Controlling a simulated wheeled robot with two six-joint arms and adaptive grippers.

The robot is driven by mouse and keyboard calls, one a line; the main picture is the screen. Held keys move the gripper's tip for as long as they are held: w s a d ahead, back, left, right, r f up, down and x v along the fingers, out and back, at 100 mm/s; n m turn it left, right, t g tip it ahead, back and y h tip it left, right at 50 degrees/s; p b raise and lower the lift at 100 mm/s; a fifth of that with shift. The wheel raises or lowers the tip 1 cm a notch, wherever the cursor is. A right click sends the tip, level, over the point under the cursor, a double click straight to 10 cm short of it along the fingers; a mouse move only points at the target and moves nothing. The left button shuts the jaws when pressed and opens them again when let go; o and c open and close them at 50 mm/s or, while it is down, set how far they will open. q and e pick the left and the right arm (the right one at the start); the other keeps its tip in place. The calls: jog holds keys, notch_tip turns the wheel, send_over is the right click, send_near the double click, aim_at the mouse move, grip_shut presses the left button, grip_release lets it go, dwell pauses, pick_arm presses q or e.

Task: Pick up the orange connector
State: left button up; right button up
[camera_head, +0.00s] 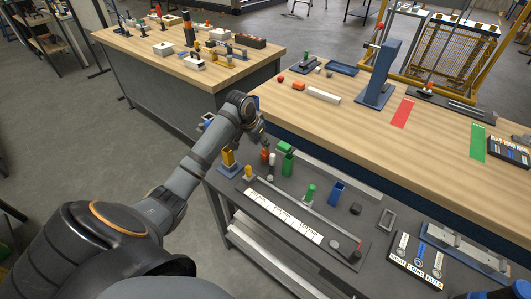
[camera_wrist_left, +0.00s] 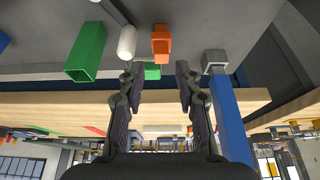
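The orange connector (camera_wrist_left: 161,42) shows in the left wrist view at the top centre, a short block with an open end. It is ahead of my left gripper (camera_wrist_left: 160,72), in line with the gap between the fingers. The fingers are open, with nothing between them, and apart from the connector. In the head view my left gripper (camera_head: 259,138) hangs over the back of the grey lower bench. A red-orange piece (camera_head: 265,155) stands just below it, partly hidden, and seems to be the same connector.
A blue post (camera_wrist_left: 228,115) is on the other side. The wooden worktop (camera_head: 340,125) edge rises behind the grey bench (camera_head: 335,255). A yellow piece (camera_head: 229,157) stands left.

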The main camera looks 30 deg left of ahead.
aim_at(263, 154)
pick_arm(q)
jog(key=p+x, duration=0.1)
jog(key=x, duration=0.3)
jog(key=shift+w, duration=0.2)
jog(key=x, duration=0.3)
jog(key=shift+w+f, duration=0.1)
jog(key=shift+f, duration=0.15)
jog(key=shift+a, duration=0.1)
jog(key=c, duration=0.4)
jog(key=shift+c, duration=1)
pick_arm(e)
jog(key=w, duration=0.1)
jog(key=w+r, duration=0.1)
jog(key=w, duration=0.1)
jog(key=shift+d+r, duration=0.1)
jog(key=shift+r, duration=0.2)
